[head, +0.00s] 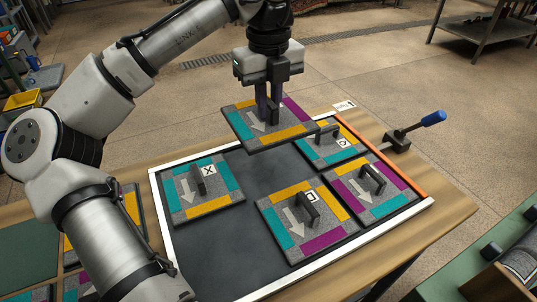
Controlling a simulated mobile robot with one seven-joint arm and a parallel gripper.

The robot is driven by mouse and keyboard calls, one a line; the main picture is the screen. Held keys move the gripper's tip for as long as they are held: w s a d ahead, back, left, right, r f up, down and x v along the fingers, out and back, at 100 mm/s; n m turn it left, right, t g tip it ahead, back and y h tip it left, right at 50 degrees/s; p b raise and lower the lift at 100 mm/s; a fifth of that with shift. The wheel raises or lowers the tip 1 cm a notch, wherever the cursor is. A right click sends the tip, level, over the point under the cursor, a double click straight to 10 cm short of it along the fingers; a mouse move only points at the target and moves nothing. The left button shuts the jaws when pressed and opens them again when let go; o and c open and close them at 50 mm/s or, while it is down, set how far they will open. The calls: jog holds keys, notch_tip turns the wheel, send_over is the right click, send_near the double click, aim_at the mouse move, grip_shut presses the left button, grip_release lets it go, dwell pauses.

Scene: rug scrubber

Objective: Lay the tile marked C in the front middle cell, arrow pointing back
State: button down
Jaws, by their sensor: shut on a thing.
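My gripper (268,106) is shut on the upright handle of a grey tile (243,123) with purple, orange and teal edge strips. The held tile is roughly level above the far part of a dark tray (200,262). Its pale arrow points toward the bottom of the picture, slightly right; my gripper hides any letter on it. In the tray lie a tile marked X (222,187), a tile with a letter I cannot read surely (292,241), a right tile (390,199) and a far tile (343,155), partly hidden by the held one.
The tray has a white rim (160,220) and an orange right rim (385,160). A blue-handled lever clamp (428,120) stands at its right. More tiles (132,205) lie left, behind my arm. Bare tray floor shows between the X tile and the right-hand tiles, and at the near left.

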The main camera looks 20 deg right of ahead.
notch_tip(320, 180, down, 12)
jog(key=shift+r+b, duration=0.2)
jog(key=shift+b, duration=0.4)
jog(key=c, duration=1.4)
grip_release()
jog(key=shift+f, duration=0.15)
notch_tip(320, 180, up, 12)
jog(key=shift+r+p, duration=0.2)
jog(key=shift+p, duration=0.6)
